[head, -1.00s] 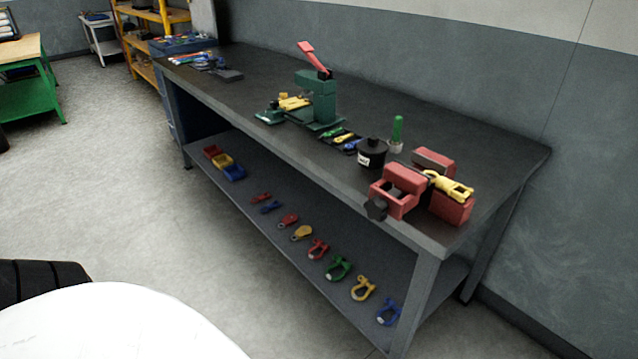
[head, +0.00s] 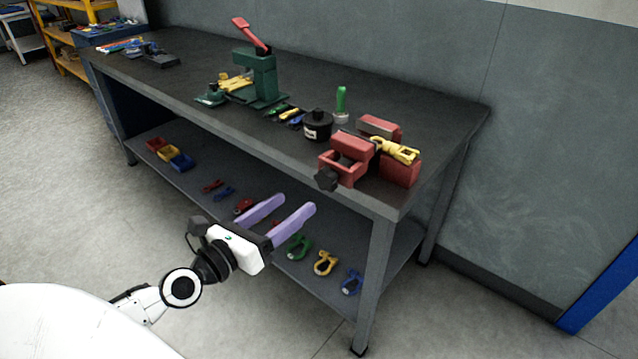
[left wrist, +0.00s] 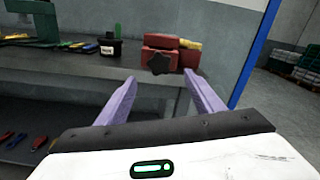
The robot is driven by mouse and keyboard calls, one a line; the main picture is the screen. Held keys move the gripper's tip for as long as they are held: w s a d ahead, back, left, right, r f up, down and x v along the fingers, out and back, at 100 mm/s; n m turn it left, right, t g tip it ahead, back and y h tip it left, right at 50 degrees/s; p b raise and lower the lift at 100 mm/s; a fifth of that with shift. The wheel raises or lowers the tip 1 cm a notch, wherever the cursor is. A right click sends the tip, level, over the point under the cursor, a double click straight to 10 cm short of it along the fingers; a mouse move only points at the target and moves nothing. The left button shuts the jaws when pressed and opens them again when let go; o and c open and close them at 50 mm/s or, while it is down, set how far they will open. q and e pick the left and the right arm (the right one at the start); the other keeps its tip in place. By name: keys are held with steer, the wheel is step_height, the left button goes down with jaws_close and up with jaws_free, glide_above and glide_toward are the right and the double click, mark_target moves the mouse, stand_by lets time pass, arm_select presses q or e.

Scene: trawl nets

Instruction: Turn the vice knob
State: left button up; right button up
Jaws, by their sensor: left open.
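The red vice (head: 348,158) stands on the near right end of the dark workbench (head: 210,108), with a yellow object (head: 396,150) at its jaws. Its dark knob (head: 327,179) faces the front edge of the bench. In the left wrist view the knob (left wrist: 162,62) shows beyond the fingertips, roughly between them, with the red vice (left wrist: 160,42) behind it. My left gripper (head: 297,206) is open and empty, with two purple fingers, in front of the bench and apart from the knob. The left gripper (left wrist: 160,80) also shows in the left wrist view. My right gripper is not in view.
The lower shelf (head: 190,180) holds coloured shackles and small bins. A blue post (head: 605,290) stands at right. The floor in front is clear.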

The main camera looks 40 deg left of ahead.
mark_target(323, 180)
arm_select(q)
steer(key=shift+n, duration=0.3)
steer(key=w+p, duration=0.1)
steer(key=w, duration=0.2)
steer(key=w+p, duration=0.1)
steer(key=w, duration=0.3)
steer(key=w+p, duration=0.1)
steer(key=w, duration=0.2)
steer(key=shift+w+d+r, duration=0.15)
steer(key=shift+d, duration=0.15)
steer(key=c, duration=1)
